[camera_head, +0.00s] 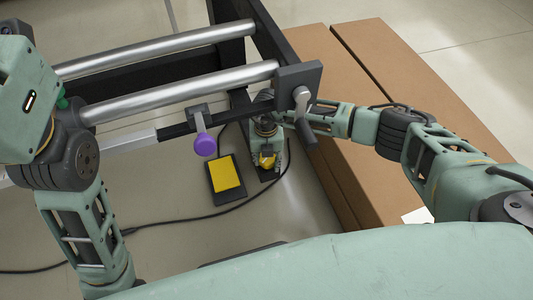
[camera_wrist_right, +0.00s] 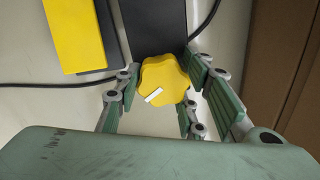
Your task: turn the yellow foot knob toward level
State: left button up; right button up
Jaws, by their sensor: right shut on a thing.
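The yellow foot knob (camera_wrist_right: 164,82) has a lobed rim and a white mark that lies slanted on its face. It sits at the end of a dark foot (camera_wrist_right: 155,25) in the right wrist view. My right gripper (camera_wrist_right: 163,88) is shut on the knob, with green finger pads on both sides of it. In the head view the knob (camera_head: 266,160) shows only in part, below my right gripper (camera_head: 266,150). My left arm is at the left of the head view, and its gripper is out of the picture.
A yellow pedal (camera_head: 227,174) on a dark base lies left of the knob. A black cable (camera_head: 200,222) runs over the floor. A purple knob (camera_head: 205,145) hangs from the frame with steel rollers (camera_head: 180,91). Brown boxes (camera_head: 375,75) stand at the right.

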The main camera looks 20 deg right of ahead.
jog(key=shift+a, duration=0.3)
jog(key=o, duration=0.9)
jog(key=shift+o, duration=1)
jog(key=shift+d, duration=0.1)
jog(key=shift+r, duration=3.85)
